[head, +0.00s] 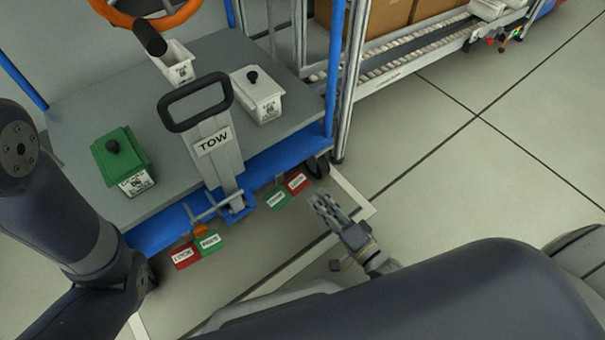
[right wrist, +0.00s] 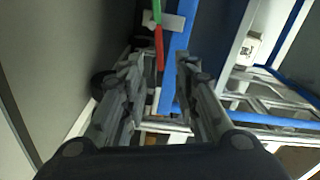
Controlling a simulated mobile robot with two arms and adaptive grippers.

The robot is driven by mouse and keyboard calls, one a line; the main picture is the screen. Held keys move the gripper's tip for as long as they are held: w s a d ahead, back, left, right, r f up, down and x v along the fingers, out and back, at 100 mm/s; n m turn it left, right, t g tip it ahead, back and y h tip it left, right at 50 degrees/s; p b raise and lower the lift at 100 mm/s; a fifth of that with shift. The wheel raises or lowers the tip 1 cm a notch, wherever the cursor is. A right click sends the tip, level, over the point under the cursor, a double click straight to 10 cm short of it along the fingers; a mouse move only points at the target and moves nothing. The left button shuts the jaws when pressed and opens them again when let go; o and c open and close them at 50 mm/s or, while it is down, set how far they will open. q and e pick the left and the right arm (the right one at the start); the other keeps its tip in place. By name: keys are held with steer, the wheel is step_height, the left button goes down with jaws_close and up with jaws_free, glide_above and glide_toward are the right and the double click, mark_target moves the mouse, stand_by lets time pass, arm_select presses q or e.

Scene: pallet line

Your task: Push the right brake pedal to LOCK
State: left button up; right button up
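The right brake pedal has a green half (head: 278,198) and a red half (head: 296,183), each with a small white label, at the cart's lower front edge. In the right wrist view it shows nearly edge-on, green (right wrist: 157,12) above red (right wrist: 159,48), beyond the space between my fingertips. My right gripper (head: 322,205) is open and empty, beside the red half at its lower right, apart from it in the head view. The left brake pedal, red (head: 184,257) and green (head: 208,243), is left of the tow bar. My left gripper is out of view.
The cart deck (head: 75,88) carries a green box (head: 122,162), white boxes (head: 258,96) and a black tow handle (head: 212,140). A caster (head: 319,167) and a blue post stand close behind the right pedal. A roller rack is beyond. Floor at right is clear.

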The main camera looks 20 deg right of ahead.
mark_target(305, 184)
steer(key=b+x, duration=0.3)
steer(key=x, duration=0.4)
steer(key=shift+w+a+f, duration=0.1)
steer(key=shift+w+f, duration=0.1)
steer(key=shift+w, duration=0.1)
steer(key=shift+w+a+r+b, duration=0.15)
steer(key=shift+w+a+b, duration=0.15)
steer(key=shift+w, duration=0.3)
jaws_close()
